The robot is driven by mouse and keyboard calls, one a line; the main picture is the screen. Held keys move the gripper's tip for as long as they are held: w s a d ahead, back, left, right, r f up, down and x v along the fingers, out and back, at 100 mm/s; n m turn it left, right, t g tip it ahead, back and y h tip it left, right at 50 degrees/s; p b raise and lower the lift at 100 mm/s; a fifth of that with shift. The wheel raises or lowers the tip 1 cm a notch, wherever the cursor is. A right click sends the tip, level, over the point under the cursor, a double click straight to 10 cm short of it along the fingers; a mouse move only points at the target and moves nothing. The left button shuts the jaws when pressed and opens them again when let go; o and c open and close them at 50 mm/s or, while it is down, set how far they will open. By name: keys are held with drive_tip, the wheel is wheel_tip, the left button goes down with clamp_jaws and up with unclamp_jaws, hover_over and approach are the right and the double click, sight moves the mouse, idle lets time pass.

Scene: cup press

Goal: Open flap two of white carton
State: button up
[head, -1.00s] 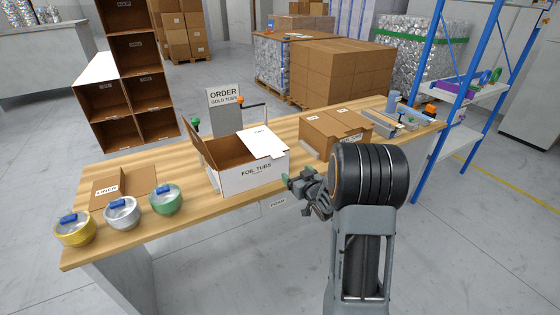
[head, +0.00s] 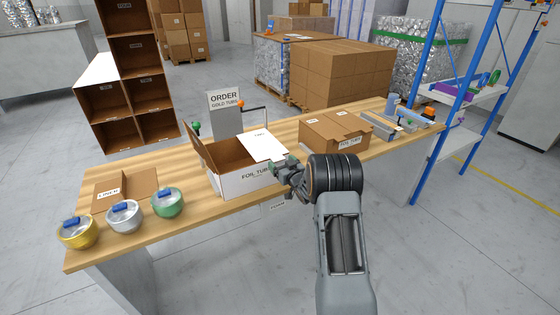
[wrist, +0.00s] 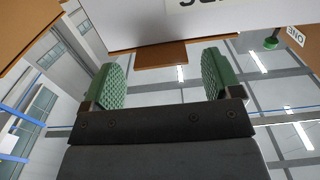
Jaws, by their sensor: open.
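The white carton (head: 232,183), marked FOIL TUBS, stands on the wooden table. Its left flap (head: 197,144) is raised, and the brown inside shows. A white flap (head: 262,146) with a small label covers its right part. My gripper (head: 280,162) is at the carton's right front corner, close to the edge of the white flap. In the wrist view my gripper (wrist: 165,82) is open, its two green pads apart with nothing between them. A white carton panel (wrist: 140,22) with partly cut lettering is just beyond the fingertips. Whether they touch it I cannot tell.
A brown carton (head: 330,133) stands right of the white one. Gold (head: 77,233), silver (head: 125,217) and green (head: 168,203) tubs and a liner box (head: 140,186) are at the left. An order sign (head: 224,112) stands behind. Bare table lies between liner box and carton.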

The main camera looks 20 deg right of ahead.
drive_tip(key=shift+w+a, duration=0.15)
drive_tip(key=shift+w, duration=0.6)
drive_tip(key=shift+c, duration=0.3)
drive_tip(key=c, duration=1.2)
